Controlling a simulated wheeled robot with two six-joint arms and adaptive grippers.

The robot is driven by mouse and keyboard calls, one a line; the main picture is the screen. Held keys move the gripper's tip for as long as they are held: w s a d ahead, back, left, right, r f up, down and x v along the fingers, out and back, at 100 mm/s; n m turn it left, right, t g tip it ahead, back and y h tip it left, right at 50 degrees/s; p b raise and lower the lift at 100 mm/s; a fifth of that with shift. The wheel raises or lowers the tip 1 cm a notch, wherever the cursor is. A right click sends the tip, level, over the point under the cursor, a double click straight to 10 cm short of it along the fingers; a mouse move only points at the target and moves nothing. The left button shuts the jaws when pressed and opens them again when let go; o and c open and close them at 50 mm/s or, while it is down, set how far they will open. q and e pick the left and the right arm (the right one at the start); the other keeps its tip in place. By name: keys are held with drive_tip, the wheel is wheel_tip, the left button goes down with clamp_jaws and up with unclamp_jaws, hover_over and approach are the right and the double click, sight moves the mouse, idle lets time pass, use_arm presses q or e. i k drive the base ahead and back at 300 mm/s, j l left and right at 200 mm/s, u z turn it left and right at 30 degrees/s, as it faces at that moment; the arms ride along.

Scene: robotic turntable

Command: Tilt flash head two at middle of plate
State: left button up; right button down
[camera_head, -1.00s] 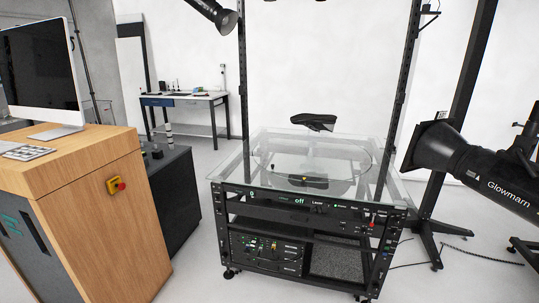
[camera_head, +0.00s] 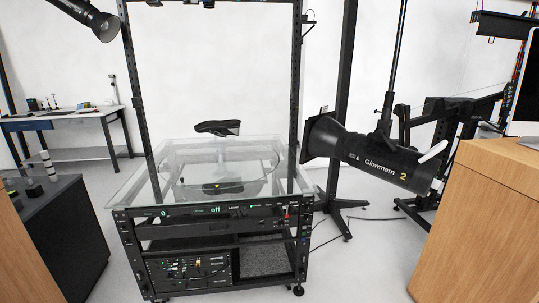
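Flash head two (camera_head: 365,160) is a black cylinder marked "Glowmarn 2" on the right of the head view. It hangs from a thin vertical pole, its flared front facing left toward the turntable. A pale handle (camera_head: 433,151) sticks out near its rear end. The glass plate (camera_head: 140,185) lies on top of the black turntable rack, left of the flash head. Neither of my grippers shows in the head view.
A wooden desk (camera_head: 490,225) with part of a monitor stands at the right edge. A dark cabinet (camera_head: 60,235) is at the left. Another lamp (camera_head: 90,18) hangs at the upper left. A stand with a splayed base (camera_head: 343,210) and floor cables lie between rack and desk.

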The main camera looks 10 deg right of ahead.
sight(413, 171)
drive_tip(key=z, duration=1.6)
